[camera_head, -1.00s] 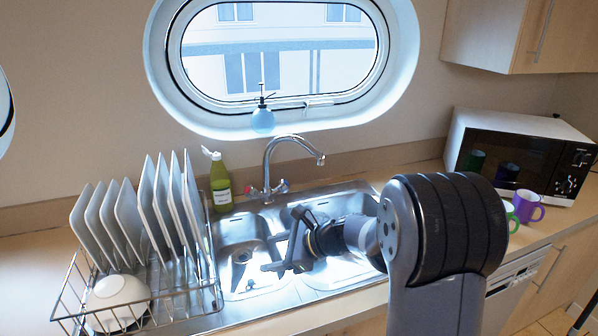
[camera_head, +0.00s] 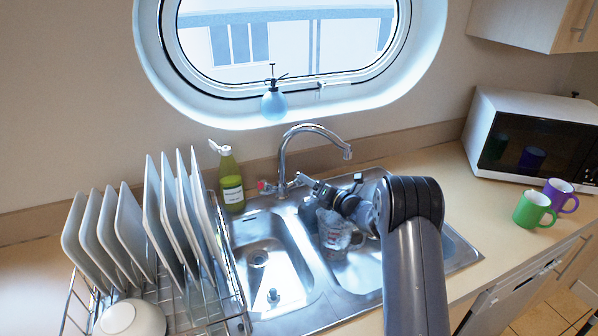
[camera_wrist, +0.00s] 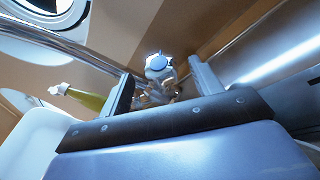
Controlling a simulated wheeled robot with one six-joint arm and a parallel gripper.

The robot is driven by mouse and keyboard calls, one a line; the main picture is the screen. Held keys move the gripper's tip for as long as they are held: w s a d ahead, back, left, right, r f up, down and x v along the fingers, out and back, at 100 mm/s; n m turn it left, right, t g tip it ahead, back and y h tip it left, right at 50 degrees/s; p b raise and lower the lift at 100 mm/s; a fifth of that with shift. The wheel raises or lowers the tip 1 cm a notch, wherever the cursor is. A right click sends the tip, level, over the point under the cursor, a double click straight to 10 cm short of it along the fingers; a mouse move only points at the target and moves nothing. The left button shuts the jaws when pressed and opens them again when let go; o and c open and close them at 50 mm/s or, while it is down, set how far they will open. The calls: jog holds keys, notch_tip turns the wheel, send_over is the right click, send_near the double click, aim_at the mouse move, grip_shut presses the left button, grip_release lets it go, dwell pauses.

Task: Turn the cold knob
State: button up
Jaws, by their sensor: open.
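The chrome tap (camera_head: 310,128) stands at the back of the sink. One knob with a red mark (camera_head: 262,186) shows on its left side. The right side of the tap base is mostly hidden by my gripper (camera_head: 306,190). In the wrist view a chrome knob with a bluish cap (camera_wrist: 158,65), which looks like the cold knob, lies ahead of and between the two fingers of my open gripper (camera_wrist: 163,85). I cannot tell whether either finger touches it.
A glass measuring jug (camera_head: 338,238) stands in the right basin under my arm. A green soap bottle (camera_head: 231,180) is left of the tap. A dish rack with plates (camera_head: 235,290) is at the left. Green (camera_head: 533,209) and purple (camera_head: 562,194) mugs sit by the microwave (camera_head: 535,140).

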jog(key=p+x, duration=0.1)
jog(key=x, duration=0.5)
jog(key=shift+w+a, duration=0.2)
jog(key=shift+a, duration=0.1)
jog(key=shift+c, duration=0.3)
jog(key=c, duration=0.9)
